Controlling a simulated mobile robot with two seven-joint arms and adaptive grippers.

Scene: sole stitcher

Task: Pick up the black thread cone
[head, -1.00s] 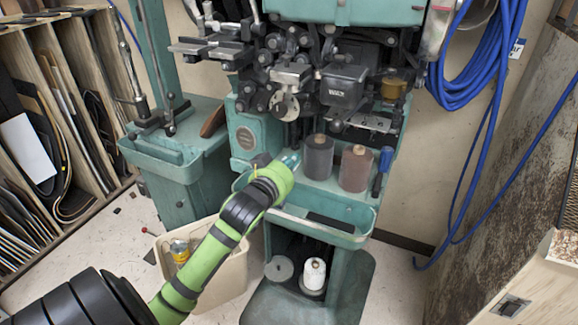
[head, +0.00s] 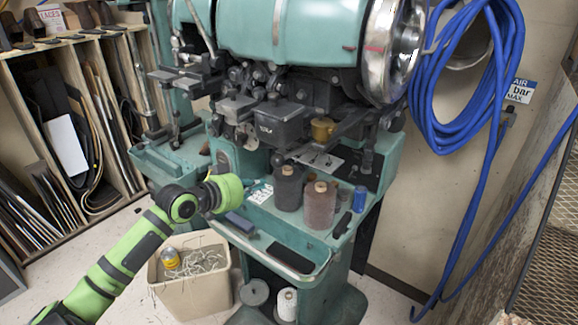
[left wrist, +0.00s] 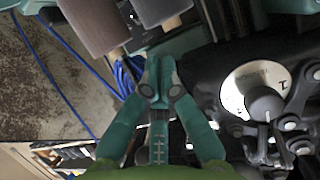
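The black thread cone (head: 288,187) stands upright on the teal machine's shelf, left of a brown thread cone (head: 320,205). My left gripper (left wrist: 160,82) is in front of the machine, to the left of the black cone and apart from it. In the left wrist view its two teal fingers come together at the tips with nothing between them. In the head view the fingers are hard to make out beyond the green wrist. Two cones are cut off at the top of the left wrist view, a brownish one (left wrist: 95,25) and a greyer one (left wrist: 158,8). My right gripper is out of view.
The stitching machine (head: 285,35) overhangs the cones from behind. A blue spool (head: 360,199) stands right of them. A bin of thread scraps (head: 205,290) is below my arm. A white cone (head: 287,303) sits on the lower shelf. Blue hose (head: 470,80) hangs at right.

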